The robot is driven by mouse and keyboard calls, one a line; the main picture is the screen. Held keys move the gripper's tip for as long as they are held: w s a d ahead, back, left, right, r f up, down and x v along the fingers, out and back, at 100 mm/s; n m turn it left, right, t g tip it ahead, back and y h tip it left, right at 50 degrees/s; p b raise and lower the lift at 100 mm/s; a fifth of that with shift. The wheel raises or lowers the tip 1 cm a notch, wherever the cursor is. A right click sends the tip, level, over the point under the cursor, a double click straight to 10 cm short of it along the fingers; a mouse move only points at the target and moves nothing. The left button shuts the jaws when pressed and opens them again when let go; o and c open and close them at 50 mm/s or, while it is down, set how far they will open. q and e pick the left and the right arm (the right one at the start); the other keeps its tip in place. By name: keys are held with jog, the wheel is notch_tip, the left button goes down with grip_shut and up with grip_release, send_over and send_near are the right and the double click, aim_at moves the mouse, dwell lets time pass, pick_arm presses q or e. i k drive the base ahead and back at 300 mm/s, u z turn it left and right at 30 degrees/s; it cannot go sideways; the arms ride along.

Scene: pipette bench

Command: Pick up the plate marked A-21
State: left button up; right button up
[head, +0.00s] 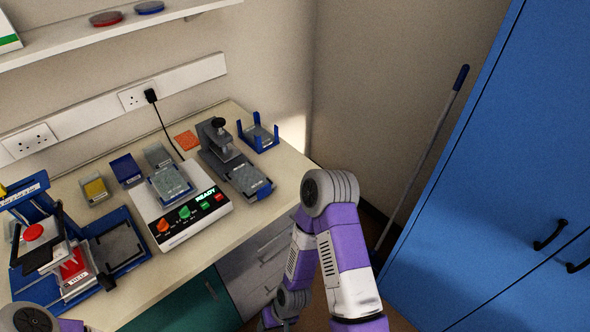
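Several grey well plates are on the bench, and I cannot read A-21 on any of them. One plate (170,183) sits on the white instrument with a READY display. Another plate (249,181) lies on the front of the grey press. A grey plate (259,138) sits between the blue corner posts at the back right. A dark grey plate-like surface (119,245) lies in the blue frame at the front left. My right arm rises at lower centre and bends down again; its gripper is out of view.
The white instrument (185,219) has coloured knobs. The grey press (219,149) stands behind it, right. A red-buttoned device (48,262) stands front left. Small yellow (95,188) and blue (126,169) containers stand near the wall. A blue cabinet (490,180) fills the right side.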

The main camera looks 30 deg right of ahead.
aim_at(250, 179)
jog(key=u, duration=2.95)
jog(key=k, duration=1.5)
jog(key=z, duration=2.1)
jog(key=i, duration=0.6)
